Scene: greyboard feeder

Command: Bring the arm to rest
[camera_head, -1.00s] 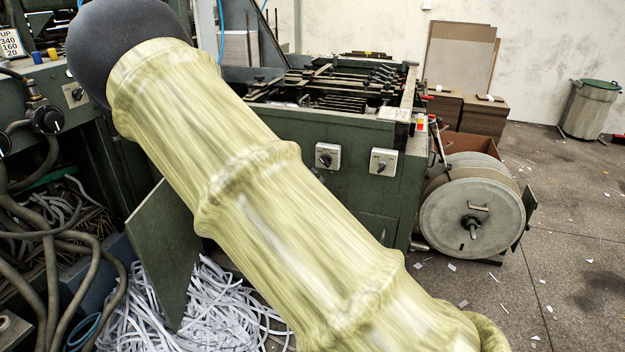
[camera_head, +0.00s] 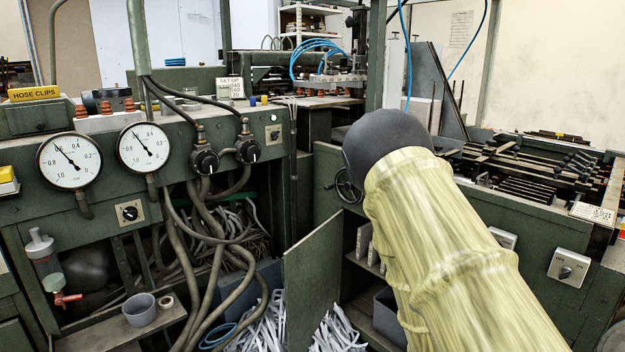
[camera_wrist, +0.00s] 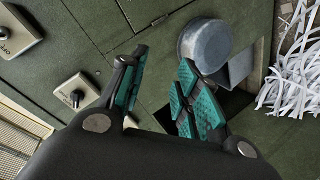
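My arm (camera_head: 455,250), in a pale yellow sleeve with a dark rounded elbow, rises from the lower right in the head view. My gripper is out of sight there. In the wrist view my gripper (camera_wrist: 163,62) shows two fingers with teal pads, spread apart with nothing between them. The green machine panel lies beyond the fingertips. A grey round container (camera_wrist: 204,44) shows behind the right finger; I cannot tell how far away it is.
A green panel with two gauges (camera_head: 70,160) and thick hoses stands at left. An open cabinet door (camera_head: 312,275) stands in the middle, with white paper strips (camera_head: 262,330) below. Switch plates (camera_head: 569,267) show at right; one plate (camera_wrist: 75,92) is near the left finger.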

